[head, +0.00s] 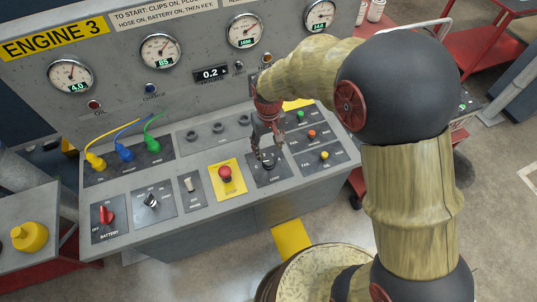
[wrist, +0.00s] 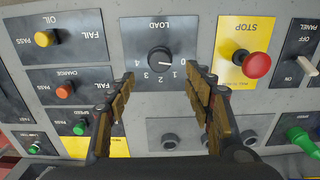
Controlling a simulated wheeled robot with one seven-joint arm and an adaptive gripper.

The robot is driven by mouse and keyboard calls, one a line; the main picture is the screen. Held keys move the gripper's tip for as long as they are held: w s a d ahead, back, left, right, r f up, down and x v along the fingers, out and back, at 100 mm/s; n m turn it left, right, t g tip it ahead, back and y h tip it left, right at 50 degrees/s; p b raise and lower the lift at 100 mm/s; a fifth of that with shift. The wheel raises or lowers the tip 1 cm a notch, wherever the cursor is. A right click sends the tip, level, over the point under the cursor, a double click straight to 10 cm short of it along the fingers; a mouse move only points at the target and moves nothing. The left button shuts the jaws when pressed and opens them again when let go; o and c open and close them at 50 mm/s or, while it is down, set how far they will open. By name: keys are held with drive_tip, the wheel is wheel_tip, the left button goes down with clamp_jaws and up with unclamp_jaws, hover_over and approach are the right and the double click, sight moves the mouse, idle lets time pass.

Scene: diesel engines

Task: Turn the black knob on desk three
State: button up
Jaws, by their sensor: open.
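The desk labelled Engine 3 (head: 55,38) fills the left of the head view. In the wrist view, upside down, a black knob (wrist: 159,60) sits on a panel marked LOAD, with numbers from 0 to 4 around it. In the head view my gripper (head: 266,160) is over the LOAD panel and largely hides the knob. Another black switch (head: 151,201) is farther left on the desk.
A red stop button (wrist: 257,65) on a yellow plate is beside the LOAD panel. Coloured PASS/FAIL buttons (wrist: 65,91) are on the other side. A red battery switch (head: 106,215) and plugged cables (head: 124,151) are at left. Gauges (head: 160,50) line the upright panel.

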drive_tip(key=shift+r, duration=1.95)
drive_tip(key=s+d+r+m+t+b, duration=0.1)
drive_tip(key=s+d+r+t+b, duration=0.1)
drive_tip(key=s+d+r, duration=0.5)
drive_tip(key=s+d+r+m+t+b, duration=0.2)
drive_tip(key=s+d+r, duration=0.5)
drive_tip(key=s, duration=0.6)
drive_tip(key=shift+d+r+t+b, duration=0.2)
drive_tip(key=shift+r+t+b, duration=0.45)
drive_tip(key=shift+t+b, duration=0.15)
drive_tip(key=shift+c, duration=0.2)
